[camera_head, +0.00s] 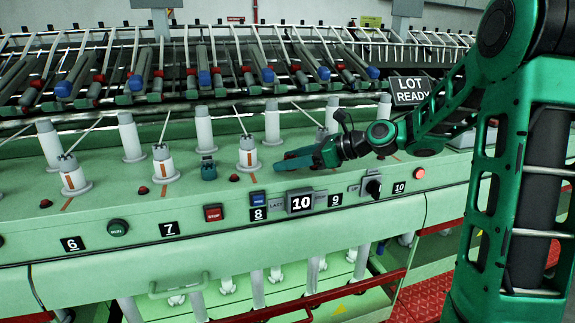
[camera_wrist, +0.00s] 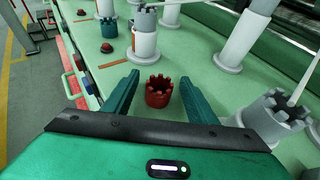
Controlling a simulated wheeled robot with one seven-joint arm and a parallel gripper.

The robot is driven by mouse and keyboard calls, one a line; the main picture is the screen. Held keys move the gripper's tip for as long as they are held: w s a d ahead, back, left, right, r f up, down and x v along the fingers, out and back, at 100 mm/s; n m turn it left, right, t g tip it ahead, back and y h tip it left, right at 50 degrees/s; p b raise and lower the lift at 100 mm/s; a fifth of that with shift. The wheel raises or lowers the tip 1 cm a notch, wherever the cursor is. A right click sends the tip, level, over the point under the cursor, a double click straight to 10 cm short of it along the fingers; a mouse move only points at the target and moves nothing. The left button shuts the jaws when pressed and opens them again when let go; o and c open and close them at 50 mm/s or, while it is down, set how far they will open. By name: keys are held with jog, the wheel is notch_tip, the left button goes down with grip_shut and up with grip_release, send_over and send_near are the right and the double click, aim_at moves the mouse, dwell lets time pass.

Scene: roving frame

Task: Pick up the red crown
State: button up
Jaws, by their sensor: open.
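The red crown (camera_wrist: 158,92), a small hollow cup with a notched rim, stands upright on the green machine top in the wrist view. My gripper (camera_wrist: 160,77) is open, with one teal finger on each side of the crown and visible gaps to both. I cannot tell how far the fingertips are above the surface. In the head view my gripper (camera_head: 282,163) reaches left, low over the machine top. I cannot make out the red crown there; the gripper seems to hide it.
A teal crown (camera_head: 208,169) stands left of my gripper. White spindles, one (camera_head: 248,155) nearby and one (camera_wrist: 268,117) right of the gripper in the wrist view, rise around it. A "10" block (camera_head: 300,201) sits at the front edge. Tilted bobbin rows (camera_head: 200,70) stand behind.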

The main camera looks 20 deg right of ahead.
jog(key=c, duration=1.1)
jog(key=shift+c, duration=0.2)
jog(key=shift+r, duration=0.1)
